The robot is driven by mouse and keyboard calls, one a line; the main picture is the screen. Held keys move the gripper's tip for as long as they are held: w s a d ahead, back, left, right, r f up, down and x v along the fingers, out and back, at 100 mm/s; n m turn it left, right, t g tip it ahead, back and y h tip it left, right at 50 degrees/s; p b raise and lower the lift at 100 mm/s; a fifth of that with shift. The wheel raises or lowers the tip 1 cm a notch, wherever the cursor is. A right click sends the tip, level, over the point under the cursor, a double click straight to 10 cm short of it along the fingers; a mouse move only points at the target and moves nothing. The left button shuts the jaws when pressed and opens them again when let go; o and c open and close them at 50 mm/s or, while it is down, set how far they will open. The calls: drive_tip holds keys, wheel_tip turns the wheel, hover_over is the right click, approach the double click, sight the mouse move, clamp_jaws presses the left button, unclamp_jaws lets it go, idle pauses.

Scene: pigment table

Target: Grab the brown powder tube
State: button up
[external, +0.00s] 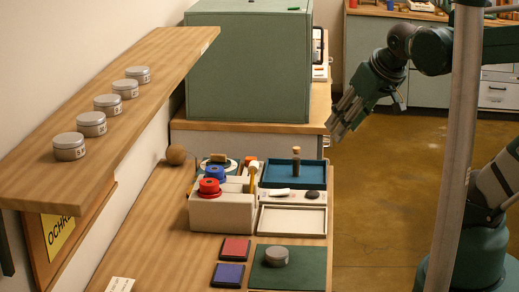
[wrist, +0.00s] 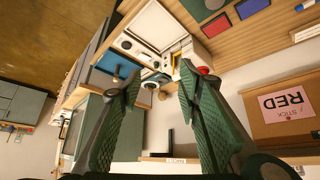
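A small upright tube with a brownish body and a cork-like top (external: 296,160) stands in the blue tray (external: 275,176) on the wooden table; it looks like the brown powder tube, but its contents are too small to tell. The blue tray also shows in the wrist view (wrist: 101,82), left of my fingers. My gripper (external: 340,124) is in the air to the right of the tray and above it, apart from the tube. In the wrist view my gripper (wrist: 160,78) has its two green fingers spread with nothing held between them.
A holder (external: 222,214) with red and blue round pieces stands left of the tray. An empty pale tray (external: 291,220) lies in front. A shelf (external: 110,110) with several tins overhangs the left side.

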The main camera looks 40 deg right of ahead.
drive_tip(key=w+d+m+h+b, duration=0.15)
drive_tip(key=w+d, duration=0.25)
drive_tip(key=w, duration=0.7)
drive_tip(key=m+g+h+b, duration=0.2)
drive_tip(key=m+b, duration=0.2)
drive_tip(key=m, duration=0.1)
approach(296, 148)
drive_tip(key=s+a+r, duration=0.5)
drive_tip(key=s, duration=0.1)
drive_tip(key=w+d+f, duration=0.2)
drive_tip(key=w+f, duration=0.1)
drive_tip(key=f, duration=0.1)
drive_tip(key=w+d+f+m+b, duration=0.1)
drive_tip(key=w+d+f, duration=0.1)
drive_tip(key=w+f, duration=0.1)
drive_tip(key=w+d+f+m+h+b, duration=0.1)
drive_tip(key=w+d+f, duration=0.2)
drive_tip(key=f, duration=0.1)
drive_tip(key=shift+w+d+f, duration=0.1)
drive_tip(key=shift+w+f, duration=0.05)
drive_tip(key=shift+f, duration=0.2)
drive_tip(key=shift+w+d+f, duration=0.15)
drive_tip(key=shift+f, duration=0.2)
drive_tip(key=shift+x, duration=1.25)
drive_tip(key=shift+f+b, duration=0.1)
drive_tip(key=shift+b, duration=0.2)
